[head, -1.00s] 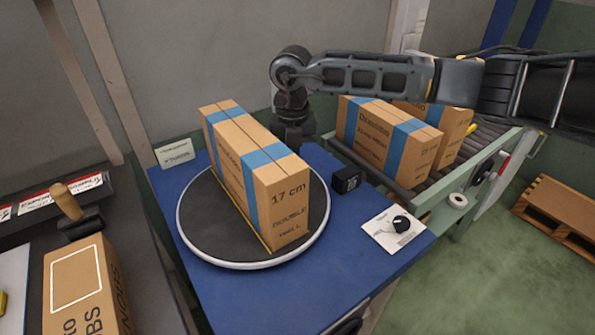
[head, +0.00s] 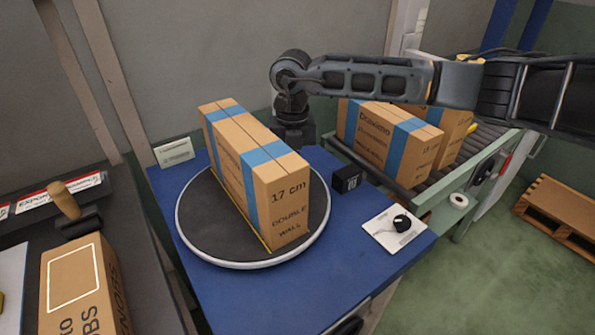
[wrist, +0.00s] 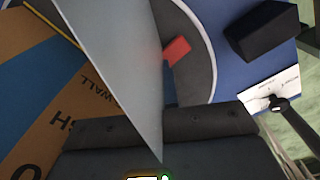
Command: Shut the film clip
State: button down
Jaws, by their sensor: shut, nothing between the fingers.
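A small red piece (wrist: 177,51), possibly the film clip, shows in the wrist view at the turntable's edge. A pale grey sheet (wrist: 122,55), which looks like film, crosses that view and comes close to the red piece; I cannot tell whether they touch. The clip's state is unclear. In the head view the clip is hidden behind the tall carton (head: 262,185) on the round turntable (head: 215,245). My gripper (head: 293,133) points down behind the carton, shut and empty. Its dark body (wrist: 165,135) fills the bottom of the wrist view.
A black block (head: 346,179) and a white panel with a black knob (head: 402,223) sit on the blue table (head: 290,300). Cartons (head: 385,140) stand on the roller conveyor at right. A small sign (head: 173,152) stands at the back left. A pallet (head: 555,212) lies on the floor.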

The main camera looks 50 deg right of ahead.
jog(key=shift+f+b, duration=0.3)
jog(key=shift+f, duration=0.2)
jog(key=shift+r, duration=0.1)
jog(key=shift+r+p, duration=2.2)
jog(key=shift+r, duration=1.25)
